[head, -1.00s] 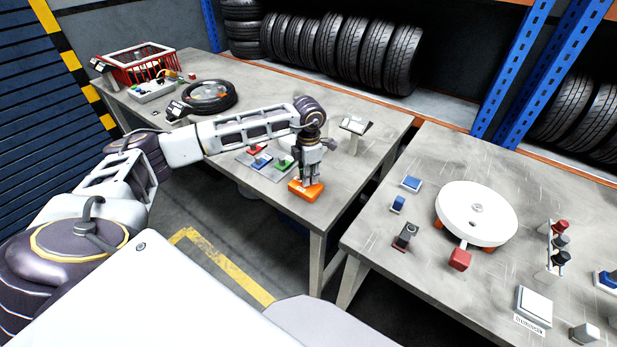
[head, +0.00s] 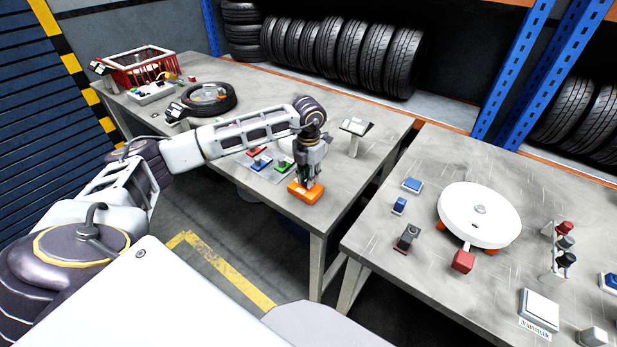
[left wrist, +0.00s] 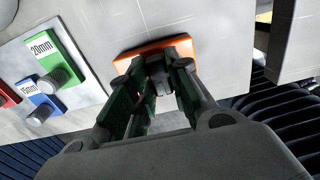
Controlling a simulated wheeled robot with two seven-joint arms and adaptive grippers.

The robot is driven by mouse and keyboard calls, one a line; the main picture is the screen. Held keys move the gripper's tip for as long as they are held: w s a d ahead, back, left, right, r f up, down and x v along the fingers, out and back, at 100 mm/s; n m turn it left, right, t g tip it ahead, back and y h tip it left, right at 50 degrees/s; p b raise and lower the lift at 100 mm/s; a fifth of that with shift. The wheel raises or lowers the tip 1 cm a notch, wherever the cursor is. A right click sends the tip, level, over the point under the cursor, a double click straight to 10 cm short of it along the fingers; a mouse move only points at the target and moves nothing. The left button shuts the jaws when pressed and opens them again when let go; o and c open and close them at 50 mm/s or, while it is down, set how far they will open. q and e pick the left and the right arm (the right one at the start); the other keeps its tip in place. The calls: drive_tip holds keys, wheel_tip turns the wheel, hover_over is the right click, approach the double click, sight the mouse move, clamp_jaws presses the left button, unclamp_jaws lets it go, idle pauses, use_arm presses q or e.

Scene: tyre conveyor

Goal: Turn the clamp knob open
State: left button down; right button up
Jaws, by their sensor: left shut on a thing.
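The orange clamp block (head: 305,193) sits near the front right corner of the left workbench. My left gripper (head: 309,182) points straight down onto it. In the left wrist view the orange block (left wrist: 127,60) shows beyond the fingers, and my left gripper (left wrist: 158,88) is shut on a dark knob (left wrist: 157,66) on it. The fingers hide most of the knob, so how far it is turned cannot be told. My right gripper is not in view.
Coloured size blocks stand left of the clamp, including a green 20mm block (left wrist: 60,57) and a blue one (left wrist: 42,107). A small stand (head: 355,128) is behind it. A gap separates this bench from the right bench (head: 395,262) with a white disc (head: 480,212).

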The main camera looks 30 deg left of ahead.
use_arm(q)
drive_tip(key=shift+r, duration=0.1)
drive_tip(key=c, duration=1.3)
unclamp_jaws()
drive_tip(key=shift+r, duration=5.95)
